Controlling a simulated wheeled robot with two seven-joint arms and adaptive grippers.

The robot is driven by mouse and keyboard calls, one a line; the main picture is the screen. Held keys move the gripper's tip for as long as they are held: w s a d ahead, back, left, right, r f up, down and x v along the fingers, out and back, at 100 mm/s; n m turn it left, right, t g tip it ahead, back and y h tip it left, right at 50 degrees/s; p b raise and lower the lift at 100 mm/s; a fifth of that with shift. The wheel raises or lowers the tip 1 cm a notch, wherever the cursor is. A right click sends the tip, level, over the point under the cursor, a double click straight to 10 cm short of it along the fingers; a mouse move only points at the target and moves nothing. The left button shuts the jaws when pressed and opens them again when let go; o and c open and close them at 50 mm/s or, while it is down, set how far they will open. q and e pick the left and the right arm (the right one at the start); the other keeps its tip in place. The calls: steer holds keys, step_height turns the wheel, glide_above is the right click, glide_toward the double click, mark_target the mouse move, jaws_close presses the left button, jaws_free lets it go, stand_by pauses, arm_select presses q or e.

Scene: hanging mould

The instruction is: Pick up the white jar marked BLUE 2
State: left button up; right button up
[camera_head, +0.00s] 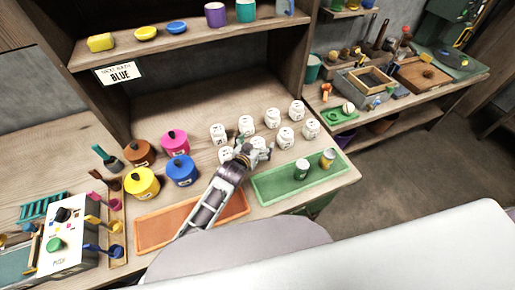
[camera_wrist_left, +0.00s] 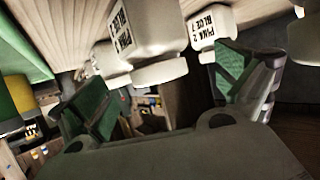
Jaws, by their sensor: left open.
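Several white jars with dark printed labels stand in a loose group on the wooden bench, among them a front-left jar (camera_head: 225,154) and a back-right jar (camera_head: 296,110). Their labels are too small to read in the head view. My left gripper (camera_head: 247,154) is open at the front of the group, partly covering a jar (camera_head: 259,143). In the left wrist view, the gripper's (camera_wrist_left: 167,88) green-padded fingers are apart, with a large white jar (camera_wrist_left: 160,30) close before them. Its label is only partly legible. Another jar (camera_wrist_left: 208,22) beside it has a label with PINK and BLUE.
An orange tray (camera_head: 155,232) lies under my left arm. A green tray (camera_head: 270,195) holds two small cans (camera_head: 302,169). Brown, pink, yellow and blue pots (camera_head: 181,170) stand left of the jars. A shelf (camera_head: 180,42) overhangs the back.

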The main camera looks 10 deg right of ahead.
arm_select(q)
steer(key=c, duration=1.8)
step_height(320, 180, up, 10)
